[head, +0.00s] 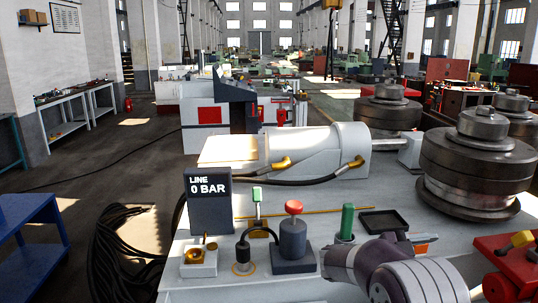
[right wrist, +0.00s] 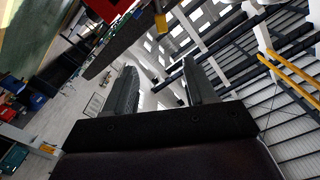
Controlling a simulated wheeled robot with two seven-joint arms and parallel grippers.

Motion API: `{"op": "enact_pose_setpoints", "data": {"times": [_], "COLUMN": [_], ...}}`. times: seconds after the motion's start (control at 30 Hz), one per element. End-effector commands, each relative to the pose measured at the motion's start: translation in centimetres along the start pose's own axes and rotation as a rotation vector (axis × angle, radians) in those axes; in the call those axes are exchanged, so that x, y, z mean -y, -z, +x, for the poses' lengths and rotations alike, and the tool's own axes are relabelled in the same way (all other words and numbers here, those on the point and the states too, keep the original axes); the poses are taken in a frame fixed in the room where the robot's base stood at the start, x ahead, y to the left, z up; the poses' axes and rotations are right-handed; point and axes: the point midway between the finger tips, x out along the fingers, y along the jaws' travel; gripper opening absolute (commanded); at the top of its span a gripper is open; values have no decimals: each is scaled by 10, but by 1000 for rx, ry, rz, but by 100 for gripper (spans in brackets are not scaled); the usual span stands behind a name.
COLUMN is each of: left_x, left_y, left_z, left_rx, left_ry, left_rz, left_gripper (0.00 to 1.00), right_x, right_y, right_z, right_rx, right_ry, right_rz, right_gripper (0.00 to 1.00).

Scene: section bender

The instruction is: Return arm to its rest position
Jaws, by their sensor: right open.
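My right arm (head: 410,278) comes in at the bottom right of the head view, over the front edge of the grey machine bed (head: 300,218). Its fingertips cannot be made out there. In the right wrist view my right gripper (right wrist: 162,72) has its two dark fingers wide apart, with nothing between them. Behind them are the roof beams and the wall, so the gripper points away from the bed. My left gripper is not in view.
Near my right arm stand a green-capped post (head: 347,222), a red-knobbed block (head: 293,236) and a black tray (head: 384,221). A display (head: 209,200) reads "LINE 0 BAR". Steel rollers (head: 478,165) stand right, and a red part (head: 510,262) lies at the right edge. Hoses hang left.

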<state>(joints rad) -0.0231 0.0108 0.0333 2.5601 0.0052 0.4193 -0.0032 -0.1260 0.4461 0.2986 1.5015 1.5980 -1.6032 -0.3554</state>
Motion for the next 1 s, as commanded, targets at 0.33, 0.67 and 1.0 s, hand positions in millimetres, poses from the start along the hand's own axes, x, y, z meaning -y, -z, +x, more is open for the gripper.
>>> {"op": "enact_pose_setpoints", "data": {"times": [0.33, 0.67, 1.0], "left_x": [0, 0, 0], "left_y": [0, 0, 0], "left_z": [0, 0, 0], "left_rx": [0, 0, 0], "left_ry": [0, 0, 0], "left_rz": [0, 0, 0], "left_gripper": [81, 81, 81], "right_x": [38, 42, -185], "right_y": [-22, -78, -95], "right_z": [-6, -79, -177], "right_rx": [203, 675, 1385], "right_ry": [299, 775, 1002], "right_rz": [-28, -287, -1146], "right_gripper": [55, 55, 55]}}
